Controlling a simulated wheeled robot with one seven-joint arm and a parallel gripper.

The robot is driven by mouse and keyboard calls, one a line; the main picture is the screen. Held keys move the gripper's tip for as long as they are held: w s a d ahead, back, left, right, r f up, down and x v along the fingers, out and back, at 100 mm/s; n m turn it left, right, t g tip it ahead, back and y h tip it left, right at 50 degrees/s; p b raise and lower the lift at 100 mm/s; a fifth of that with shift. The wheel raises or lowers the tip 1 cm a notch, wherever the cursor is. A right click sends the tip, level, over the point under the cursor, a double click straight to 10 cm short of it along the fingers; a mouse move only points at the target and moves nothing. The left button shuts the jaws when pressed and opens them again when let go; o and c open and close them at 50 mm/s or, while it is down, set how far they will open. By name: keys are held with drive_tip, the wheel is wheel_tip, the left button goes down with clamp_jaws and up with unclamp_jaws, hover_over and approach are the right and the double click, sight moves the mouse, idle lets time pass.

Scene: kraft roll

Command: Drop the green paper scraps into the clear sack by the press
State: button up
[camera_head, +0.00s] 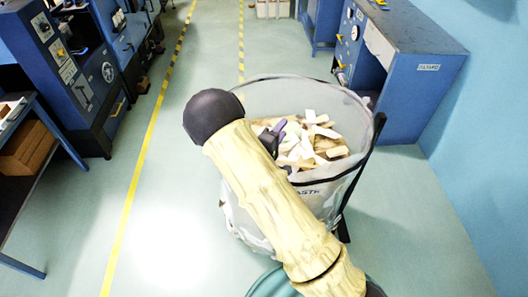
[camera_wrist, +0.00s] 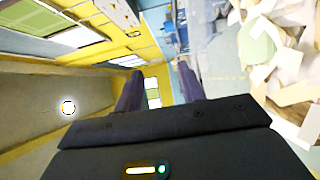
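The clear sack (camera_head: 349,112) stands on the floor by a blue machine, its dark rim open at the top. Pale cream and tan scraps (camera_head: 318,139) lie inside it. My gripper (camera_wrist: 158,76) has its two dark purple fingers apart, with nothing visible between them. In the head view my gripper (camera_head: 280,127) is over the sack's mouth, partly hidden behind my arm. In the wrist view, a pale green piece (camera_wrist: 257,46) lies among the whitish scraps at the right, to the right of my fingers.
The blue machine (camera_head: 420,66) stands right behind the sack, near the wall. Blue machines (camera_head: 75,62) and a bench with brown boxes (camera_head: 27,150) line the left side. Yellow floor lines (camera_head: 139,170) run between, with open floor around them.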

drive_tip(key=b+v, duration=0.3)
drive_tip(key=v, duration=1.3)
drive_tip(key=w+d+f+m+g+y, duration=0.1)
drive_tip(key=w+d+m+g+y, duration=0.25)
drive_tip(key=m+g+y, duration=0.35)
drive_tip(key=s+d+r+m+g+y, duration=0.1)
drive_tip(key=s+d+r+m+g, duration=0.1)
drive_tip(key=s+d, duration=0.3)
drive_tip(key=s+d+r+m+g+y, duration=0.2)
drive_tip(key=s+d, duration=0.4)
drive_tip(key=s, duration=0.4)
drive_tip(key=shift+g, duration=0.7)
drive_tip(key=shift+d, duration=0.1)
